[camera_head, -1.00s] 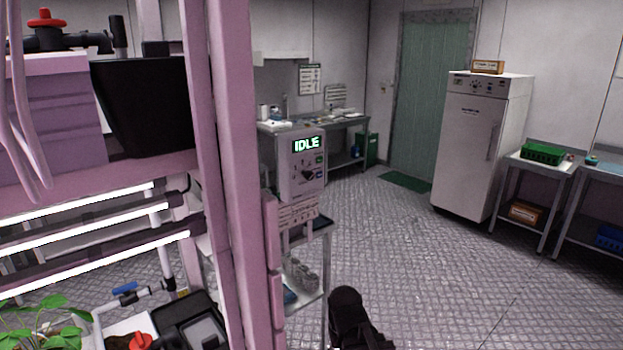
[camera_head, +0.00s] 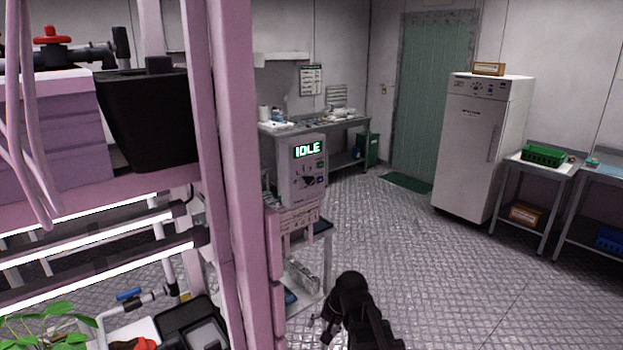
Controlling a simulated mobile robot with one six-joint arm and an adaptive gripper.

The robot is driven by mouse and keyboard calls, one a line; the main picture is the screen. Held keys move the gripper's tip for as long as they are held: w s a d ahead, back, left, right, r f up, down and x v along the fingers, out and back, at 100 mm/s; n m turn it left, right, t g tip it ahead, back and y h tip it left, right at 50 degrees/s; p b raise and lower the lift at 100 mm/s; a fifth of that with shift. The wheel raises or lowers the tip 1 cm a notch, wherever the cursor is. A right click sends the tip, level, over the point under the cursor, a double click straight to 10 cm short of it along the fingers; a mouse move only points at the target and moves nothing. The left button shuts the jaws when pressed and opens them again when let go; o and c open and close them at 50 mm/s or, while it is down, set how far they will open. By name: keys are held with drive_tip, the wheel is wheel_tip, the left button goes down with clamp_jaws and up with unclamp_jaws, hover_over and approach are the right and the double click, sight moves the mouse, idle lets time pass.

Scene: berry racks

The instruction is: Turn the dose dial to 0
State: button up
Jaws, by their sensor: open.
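The dose dial (camera_head: 308,181) is a small dark knob on the front of a grey control box (camera_head: 290,183). Its pointer setting is too small to read. The box's green display (camera_head: 308,150) reads IDLE. My gripper (camera_head: 318,329) shows small and dark at the bottom centre, at the left of my black arm. It is open, with nothing seen between its fingers. It is below the dial in the picture and apart from it.
A cart (camera_head: 312,300) stands under the box. Open floor (camera_head: 430,270) lies to the right, before a white cabinet (camera_head: 480,150).

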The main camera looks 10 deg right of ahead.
drive_tip(key=w+a+r+m+t+y+p, duration=0.1)
drive_tip(key=w+r+m+t+y+p, duration=0.15)
drive_tip(key=w+r+m, duration=0.4)
drive_tip(key=m+t+y+p, duration=0.3)
drive_tip(key=m+t+p, duration=0.3)
drive_tip(key=m+t, duration=0.9)
approach(312, 182)
wheel_tip(312, 182, up, 3)
drive_tip(key=s+d+m+g, duration=0.3)
drive_tip(key=m+g, duration=0.1)
drive_tip(key=shift+w+a+n, duration=0.15)
drive_tip(key=shift+w+n, duration=0.05)
drive_tip(key=shift+n, duration=0.05)
drive_tip(key=x, duration=1.4)
drive_tip(key=shift+f, duration=0.15)
drive_tip(key=shift+s, duration=0.1)
clamp_jaws()
